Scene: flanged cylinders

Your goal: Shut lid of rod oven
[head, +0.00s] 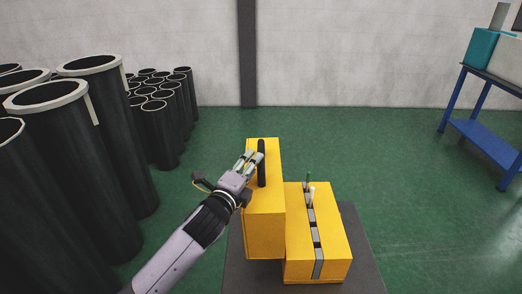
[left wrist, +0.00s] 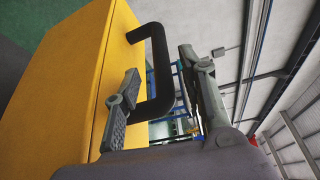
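The rod oven is a yellow box on a dark mat. Its base (head: 333,245) has a grey and black slotted strip along the top, with a white rod and a green rod sticking up at the far end. Its yellow lid (head: 265,215) is open, standing on the left side of the base; it also fills the left of the left wrist view (left wrist: 65,75). A black bar handle (head: 262,175) is on the lid. My left gripper (head: 252,160) is at this handle. In the left wrist view the handle (left wrist: 160,65) passes between the two spread fingers, with gaps visible. My right gripper is out of view.
Tall dark cylinders with pale flanges (head: 90,65) crowd the left, with several smaller ones (head: 155,120) behind. A blue table (head: 485,135) stands at the far right. Green floor (head: 390,180) is clear right of the oven.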

